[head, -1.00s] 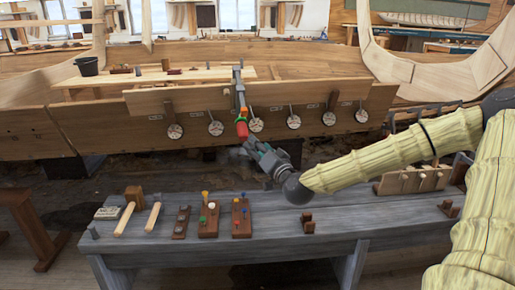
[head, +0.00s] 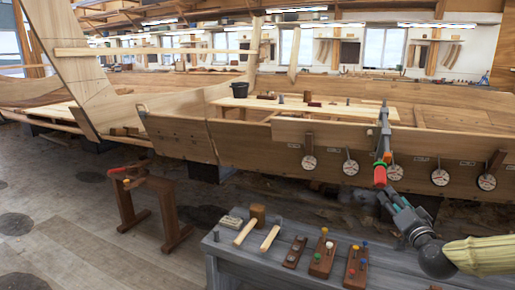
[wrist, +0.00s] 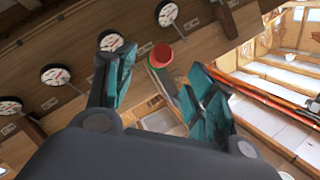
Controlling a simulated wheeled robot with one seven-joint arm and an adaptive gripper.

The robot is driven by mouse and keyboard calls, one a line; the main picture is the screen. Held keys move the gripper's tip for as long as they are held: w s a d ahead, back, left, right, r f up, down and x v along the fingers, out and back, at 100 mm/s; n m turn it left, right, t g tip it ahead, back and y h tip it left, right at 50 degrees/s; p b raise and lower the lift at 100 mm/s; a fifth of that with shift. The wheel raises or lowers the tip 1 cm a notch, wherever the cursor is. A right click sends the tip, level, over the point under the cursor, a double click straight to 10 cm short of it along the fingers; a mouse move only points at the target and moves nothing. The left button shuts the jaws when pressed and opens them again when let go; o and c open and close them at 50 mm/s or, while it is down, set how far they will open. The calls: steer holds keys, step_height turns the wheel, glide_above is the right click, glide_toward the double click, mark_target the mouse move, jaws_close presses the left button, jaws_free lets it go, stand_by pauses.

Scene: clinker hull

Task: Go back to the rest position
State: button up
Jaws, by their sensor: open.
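My gripper (head: 394,201) is at the right of the head view, in front of the hull's plank side and above the back of the grey bench. Its dark fingers with teal pads are apart and empty, as the wrist view (wrist: 150,90) shows. A clamp with a red and green handle (head: 380,173) hangs on the top plank just beyond the fingertips. In the wrist view its red end (wrist: 161,56) shows between and beyond the fingers. I cannot tell whether the fingers touch it. My sleeved arm comes in from the right edge.
The grey bench (head: 235,262) holds a mallet (head: 258,212) and blocks with coloured pegs (head: 322,258). Several round dials (head: 309,162) hang along the hull (head: 250,145). A wooden sawhorse (head: 150,205) stands left of the bench. The floor (head: 60,210) at the left is mostly open.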

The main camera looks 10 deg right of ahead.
steer(key=s+a+f+n+g+y, duration=0.15)
steer(key=s+a+f+g, duration=0.35)
steer(key=f, duration=0.6)
steer(key=s+a+f+n+g+y, duration=0.1)
steer(key=s+a+f+n+g, duration=0.15)
steer(key=a+f, duration=0.55)
steer(key=s+a+f+n+g+y, duration=0.1)
steer(key=s+a+f+n+g, duration=0.25)
steer(key=f, duration=0.95)
steer(key=s+a+f+g, duration=0.3)
steer(key=s+f, duration=0.3)
steer(key=s, duration=0.4)
steer(key=s+a+f+n+g+h, duration=0.15)
steer(key=s+a+f, duration=0.35)
steer(key=s, duration=0.6)
steer(key=s+a+f+g, duration=0.2)
steer(key=s+f+g, duration=0.2)
steer(key=s+f, duration=0.45)
step_height(320, 180, up, 24)
steer(key=p, duration=2.2)
steer(key=shift+s+t, duration=0.35)
steer(key=shift+a, duration=0.1)
